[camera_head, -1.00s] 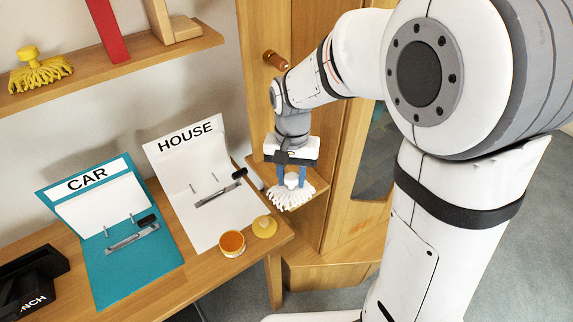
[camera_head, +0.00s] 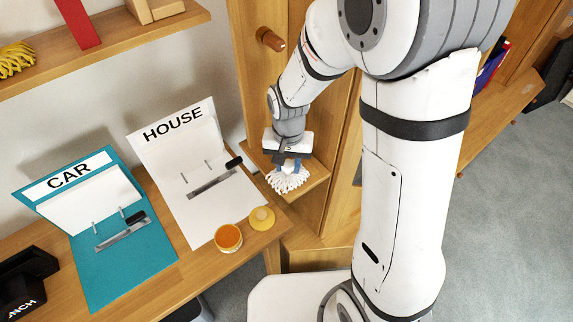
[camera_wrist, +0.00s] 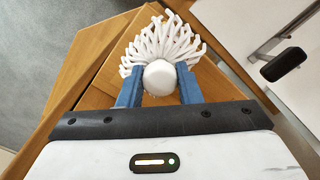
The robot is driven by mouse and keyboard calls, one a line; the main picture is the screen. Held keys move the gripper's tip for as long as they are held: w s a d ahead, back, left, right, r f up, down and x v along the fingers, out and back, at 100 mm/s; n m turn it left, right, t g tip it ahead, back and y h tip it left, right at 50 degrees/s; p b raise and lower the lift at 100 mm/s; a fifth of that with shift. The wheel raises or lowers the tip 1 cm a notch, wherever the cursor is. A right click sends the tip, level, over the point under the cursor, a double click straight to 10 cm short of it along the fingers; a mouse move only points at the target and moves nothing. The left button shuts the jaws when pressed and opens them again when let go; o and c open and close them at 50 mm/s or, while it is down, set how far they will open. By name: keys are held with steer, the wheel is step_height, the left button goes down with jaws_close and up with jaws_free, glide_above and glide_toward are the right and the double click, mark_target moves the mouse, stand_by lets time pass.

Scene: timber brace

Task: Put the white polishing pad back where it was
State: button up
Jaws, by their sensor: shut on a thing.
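The white polishing pad (camera_head: 289,180) has a fringe of strands and a round white knob. It is at the small wooden shelf (camera_head: 318,182) beside the tall wooden cabinet. My gripper (camera_head: 290,166) points down with its blue fingers shut on the pad's knob. In the wrist view the pad (camera_wrist: 163,42) lies between and beyond the fingertips (camera_wrist: 159,80), with wood below it. I cannot tell whether the pad touches the shelf.
The desk holds a white HOUSE binder (camera_head: 205,195), a teal CAR binder (camera_head: 120,262), an orange-filled jar (camera_head: 228,238) and its yellow lid (camera_head: 262,218). A yellow pad (camera_head: 14,60) sits on the upper shelf (camera_head: 110,48). A wooden knob (camera_head: 270,39) juts from the cabinet above my wrist.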

mark_target(288, 165)
steer(key=shift+f, duration=0.45)
steer(key=o, duration=0.9)
steer(key=shift+r, duration=0.15)
step_height(288, 165, up, 12)
steer(key=shift+s+d+r+n+t, duration=0.4)
steer(key=shift+s+d+r, duration=0.35)
steer(key=shift+s+d, duration=1.3)
steer(key=shift+s+d+r+n+t, duration=0.4)
steer(key=shift+s+d+r, duration=0.4)
steer(key=shift+s+d, duration=1.25)
steer(key=shift+s+d+r+n+t, duration=0.3)
steer(key=shift+s+d+r+t, duration=0.35)
steer(key=shift+s+d, duration=1.35)
steer(key=shift+r, duration=0.1)
